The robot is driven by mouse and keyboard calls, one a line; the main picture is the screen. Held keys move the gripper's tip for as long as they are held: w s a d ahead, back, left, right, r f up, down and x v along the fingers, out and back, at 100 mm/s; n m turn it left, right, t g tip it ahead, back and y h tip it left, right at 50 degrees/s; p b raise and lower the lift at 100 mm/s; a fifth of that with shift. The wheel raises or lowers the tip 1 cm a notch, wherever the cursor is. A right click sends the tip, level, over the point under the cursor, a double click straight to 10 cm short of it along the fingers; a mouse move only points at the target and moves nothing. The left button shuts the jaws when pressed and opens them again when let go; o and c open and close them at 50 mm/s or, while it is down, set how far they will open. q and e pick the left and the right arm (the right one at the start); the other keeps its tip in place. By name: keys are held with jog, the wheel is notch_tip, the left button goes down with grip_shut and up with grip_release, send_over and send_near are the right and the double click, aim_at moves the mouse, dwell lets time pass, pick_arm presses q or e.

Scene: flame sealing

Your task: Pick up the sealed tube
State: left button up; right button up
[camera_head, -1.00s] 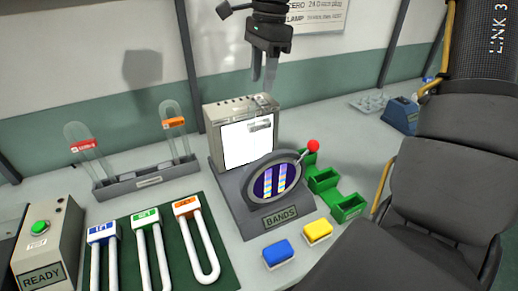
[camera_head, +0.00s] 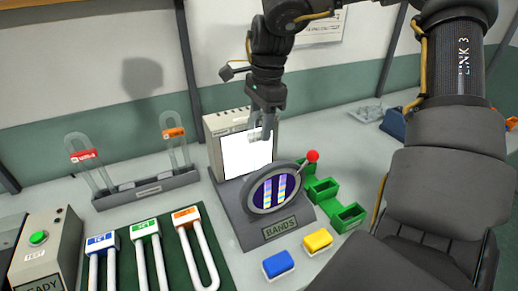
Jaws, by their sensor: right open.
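Two clear U-shaped tubes stand upright in a grey rack: one with a red label (camera_head: 83,156) and one with an orange label (camera_head: 173,132). White U-shaped tubes with blue (camera_head: 102,243), green (camera_head: 145,228) and orange (camera_head: 187,216) caps lie on a dark green mat. I cannot tell which tube is the sealed one. My right gripper (camera_head: 262,131) points down, open, in front of the top of the bright white panel (camera_head: 246,155) of the device. Its fingers cover part of that panel, and I see no tube between them. My left gripper is out of view.
The device has a round striped window (camera_head: 275,190) marked BANDS and a red-knobbed lever (camera_head: 313,156). Green bins (camera_head: 350,214) stand to its right; blue (camera_head: 278,263) and yellow (camera_head: 318,239) blocks lie in front. A box with a green button (camera_head: 39,238) is at the left.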

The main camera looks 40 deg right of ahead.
notch_tip(320, 180, down, 2)
jog(key=shift+w, duration=0.1)
jog(key=shift+a, duration=0.1)
jog(key=shift+r, duration=0.1)
jog(key=shift+c, duration=0.3)
grip_shut()
